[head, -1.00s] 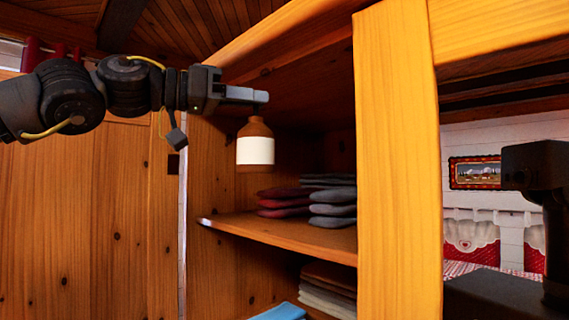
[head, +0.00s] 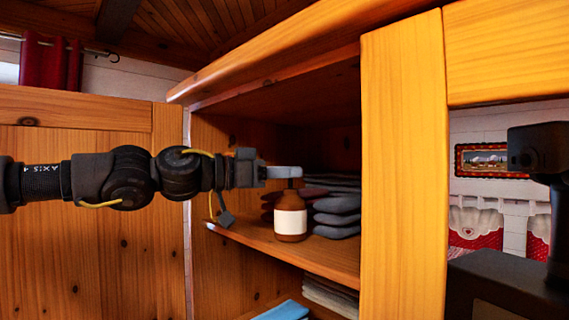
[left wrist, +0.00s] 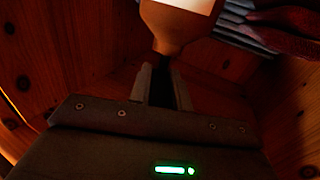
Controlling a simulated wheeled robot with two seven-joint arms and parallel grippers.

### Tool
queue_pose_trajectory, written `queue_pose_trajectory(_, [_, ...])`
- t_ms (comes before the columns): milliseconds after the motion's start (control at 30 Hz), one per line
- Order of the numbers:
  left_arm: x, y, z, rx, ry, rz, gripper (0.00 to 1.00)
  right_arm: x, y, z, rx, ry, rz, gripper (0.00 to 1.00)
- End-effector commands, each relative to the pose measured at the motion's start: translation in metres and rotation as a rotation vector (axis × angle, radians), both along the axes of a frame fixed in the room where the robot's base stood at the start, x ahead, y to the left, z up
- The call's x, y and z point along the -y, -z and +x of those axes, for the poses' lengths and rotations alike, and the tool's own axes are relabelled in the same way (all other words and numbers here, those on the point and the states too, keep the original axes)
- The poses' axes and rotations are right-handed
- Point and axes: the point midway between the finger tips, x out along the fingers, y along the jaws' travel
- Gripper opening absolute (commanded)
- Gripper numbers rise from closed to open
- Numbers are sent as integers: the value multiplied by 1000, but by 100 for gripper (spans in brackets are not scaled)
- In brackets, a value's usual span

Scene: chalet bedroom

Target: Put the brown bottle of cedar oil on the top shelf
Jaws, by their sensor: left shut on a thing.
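The brown bottle (head: 290,220) with a white label is upright in the open cabinet, at the front of the top shelf (head: 325,258). Its base is at or just above the shelf board; I cannot tell whether it touches. My left gripper (head: 291,173) is shut on the bottle's neck from above and the left. In the left wrist view the fingers (left wrist: 166,82) close on the neck of the bottle (left wrist: 177,25), whose lower part is cut off by the frame. My right gripper is not in view.
Folded dark grey cloths (head: 338,220) lie on the shelf just right of and behind the bottle. Dark red ones are partly hidden behind it. A thick wooden post (head: 403,160) stands right of the opening. Blue cloth (head: 283,311) lies on the shelf below.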

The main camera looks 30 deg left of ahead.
Motion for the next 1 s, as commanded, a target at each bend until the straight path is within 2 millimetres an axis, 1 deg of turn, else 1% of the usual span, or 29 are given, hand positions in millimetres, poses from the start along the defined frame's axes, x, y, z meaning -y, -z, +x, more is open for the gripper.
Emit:
queue_pose_trajectory(33, [0,0,0,2,0,-2,0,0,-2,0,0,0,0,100])
queue_pose_trajectory(367, [0,4,0,4,0,-1,0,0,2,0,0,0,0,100])
queue_pose_trajectory(400, [0,5,0,2,0,-1,22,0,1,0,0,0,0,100])
queue_pose_trajectory(533, [0,4,0,2,-1,-1,39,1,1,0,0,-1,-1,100])
queue_pose_trajectory(567, [0,4,0,2,0,-1,41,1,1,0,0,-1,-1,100])
queue_pose_trajectory(867, [0,1,0,3,0,0,41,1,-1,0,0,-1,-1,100])
queue_pose_trajectory(1000, [-10,4,-11,7,-1,-3,41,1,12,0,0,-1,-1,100])
